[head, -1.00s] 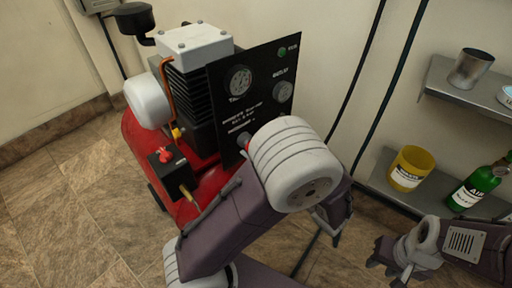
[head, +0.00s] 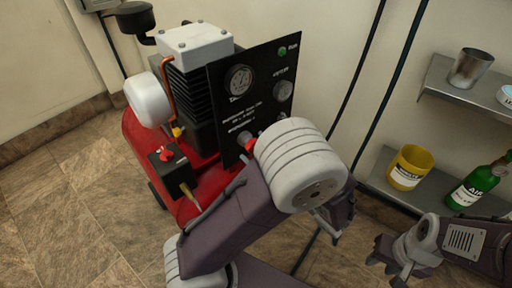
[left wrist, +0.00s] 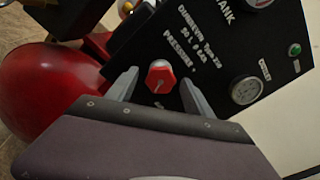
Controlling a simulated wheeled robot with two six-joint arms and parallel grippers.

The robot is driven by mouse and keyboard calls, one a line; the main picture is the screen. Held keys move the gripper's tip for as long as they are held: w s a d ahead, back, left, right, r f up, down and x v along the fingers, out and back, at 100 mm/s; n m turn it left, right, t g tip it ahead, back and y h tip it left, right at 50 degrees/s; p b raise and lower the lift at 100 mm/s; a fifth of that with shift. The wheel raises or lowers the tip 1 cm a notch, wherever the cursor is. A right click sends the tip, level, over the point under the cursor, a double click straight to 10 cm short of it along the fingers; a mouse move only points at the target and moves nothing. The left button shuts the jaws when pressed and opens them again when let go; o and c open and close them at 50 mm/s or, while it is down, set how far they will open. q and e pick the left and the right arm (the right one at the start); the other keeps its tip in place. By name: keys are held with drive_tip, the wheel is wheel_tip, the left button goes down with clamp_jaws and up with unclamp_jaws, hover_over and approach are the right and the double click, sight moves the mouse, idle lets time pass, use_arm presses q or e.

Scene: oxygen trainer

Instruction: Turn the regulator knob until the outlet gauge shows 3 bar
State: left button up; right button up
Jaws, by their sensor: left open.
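The red regulator knob (left wrist: 160,78) sits on the black panel (left wrist: 215,55) below the printed lettering. It also shows in the head view (head: 249,143), partly behind my left wrist. My left gripper (left wrist: 159,76) is open, with one finger on each side of the knob and visible gaps between; I cannot tell how deep the fingers reach.
The red compressor (head: 205,178) carries the panel and a second gauge, marked tank (head: 239,79). A red switch on a black box (head: 176,168) stands at its front.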

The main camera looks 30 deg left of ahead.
use_arm(q)
drive_tip(key=p+v, duration=0.4)
drive_tip(key=v, duration=0.4)
drive_tip(key=shift+s+d, duration=0.1)
drive_tip(key=s+a+f+n+g+h+p, duration=0.4)
drive_tip(key=s+a+f+n+g+h, duration=0.25)
drive_tip(key=s+g+h, duration=0.3)
drive_tip(key=w+d+r+n+t+h+p, duration=0.1)
drive_tip(key=w+d+n+t+h+p, duration=0.2)
drive_tip(key=n+h, duration=0.5)
wheel_tip(320, 180, up, 38)
drive_tip(key=w+a+n+p, duration=0.1)
drive_tip(key=w+p, duration=0.1)
drive_tip(key=p, duration=3.5)
drive_tip(key=shift+r+t+y, duration=0.25)
drive_tip(key=shift+t+y, duration=0.1)
drive_tip(key=shift+t, duration=0.1)
